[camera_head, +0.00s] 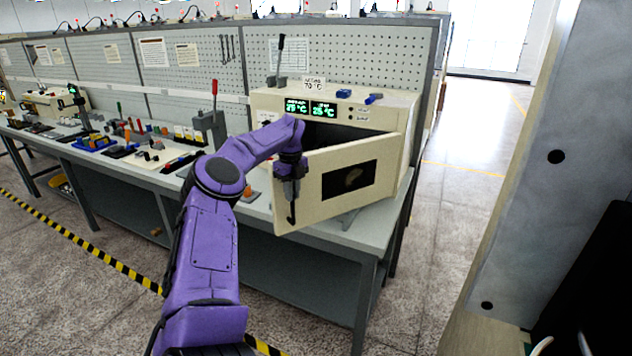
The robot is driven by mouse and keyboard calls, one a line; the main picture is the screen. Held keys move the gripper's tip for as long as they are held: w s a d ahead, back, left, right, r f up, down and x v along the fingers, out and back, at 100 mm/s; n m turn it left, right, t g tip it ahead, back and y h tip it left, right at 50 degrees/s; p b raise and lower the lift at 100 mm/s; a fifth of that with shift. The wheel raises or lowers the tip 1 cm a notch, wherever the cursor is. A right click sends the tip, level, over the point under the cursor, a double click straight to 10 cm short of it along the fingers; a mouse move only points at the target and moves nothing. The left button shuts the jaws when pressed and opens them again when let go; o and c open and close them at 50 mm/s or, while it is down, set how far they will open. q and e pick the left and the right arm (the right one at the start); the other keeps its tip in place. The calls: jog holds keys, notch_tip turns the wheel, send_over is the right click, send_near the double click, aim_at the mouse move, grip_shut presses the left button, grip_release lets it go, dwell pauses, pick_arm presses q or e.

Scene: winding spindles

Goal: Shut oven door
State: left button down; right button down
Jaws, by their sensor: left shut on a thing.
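The beige oven (390,104) stands on the grey workbench, with green displays on its front reading about 25 °C. Its door (310,205) is partly open, swung out toward me from the right side, and has a dark window (349,180). The dark cavity shows above the door. My purple left arm reaches in from the lower left. My left gripper (289,188) is at the door's free left edge, shut on the dark door handle (292,214), whose lower end shows below the fingers. The finger contact itself is partly hidden. My right gripper is not in view.
The workbench (345,228) runs left with several tools and small parts on it. A press with a red lever (212,125) stands left of the oven. A pegboard is behind. A grey panel (525,170) stands close at right; open floor lies between.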

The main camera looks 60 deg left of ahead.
pick_arm(q)
jog(key=shift+a, duration=0.25)
jog(key=c, duration=1.1)
grip_release()
jog(key=shift+r, duration=0.1)
notch_tip(320, 180, up, 10)
jog(key=shift+r, duration=0.2)
